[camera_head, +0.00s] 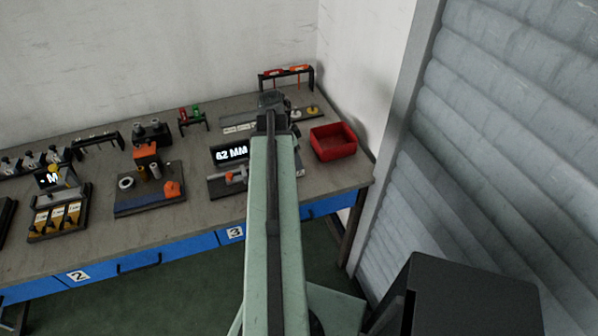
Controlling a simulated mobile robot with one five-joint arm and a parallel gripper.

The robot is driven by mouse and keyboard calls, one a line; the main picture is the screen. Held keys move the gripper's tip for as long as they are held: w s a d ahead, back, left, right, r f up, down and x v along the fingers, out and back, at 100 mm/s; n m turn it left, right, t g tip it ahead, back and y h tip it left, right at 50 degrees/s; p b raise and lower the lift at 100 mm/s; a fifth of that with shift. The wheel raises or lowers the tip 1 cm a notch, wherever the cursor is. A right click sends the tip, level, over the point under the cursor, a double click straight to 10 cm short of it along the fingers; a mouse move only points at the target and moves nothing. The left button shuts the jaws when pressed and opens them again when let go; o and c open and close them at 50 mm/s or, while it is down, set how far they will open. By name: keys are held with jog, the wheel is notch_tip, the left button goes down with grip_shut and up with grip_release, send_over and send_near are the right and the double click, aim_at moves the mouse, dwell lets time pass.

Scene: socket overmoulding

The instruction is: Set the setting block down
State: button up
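My green arm reaches up the middle of the view to the workbench. Its dark end with my gripper (272,101) is over the back right part of the bench. The fingers are too small and too covered by the arm to show whether they are open or what they hold. I cannot make out the setting block for certain; it may be hidden behind my arm. A station with a display (230,153) reading "82 MM" stands just left of my arm, with a small orange part on its base. Part of this station is behind the arm.
A red bin (333,141) stands right of my arm near the bench's right end. A rack with orange-handled tools (286,72) is at the back. A dark plate with an orange fixture (147,153) lies left. The grey workbench (205,215) has bare strips between stations.

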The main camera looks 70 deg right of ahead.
jog(key=b+x, duration=0.5)
jog(key=shift+w+a+f, duration=0.1)
jog(key=shift+a+f, duration=0.15)
jog(key=shift+a, duration=0.05)
jog(key=shift+r, duration=0.2)
jog(key=shift+c, duration=0.3)
grip_shut()
notch_tip(320, 180, up, 10)
jog(key=p, duration=1)
jog(key=shift+r+p, duration=0.15)
jog(key=shift+p, duration=0.2)
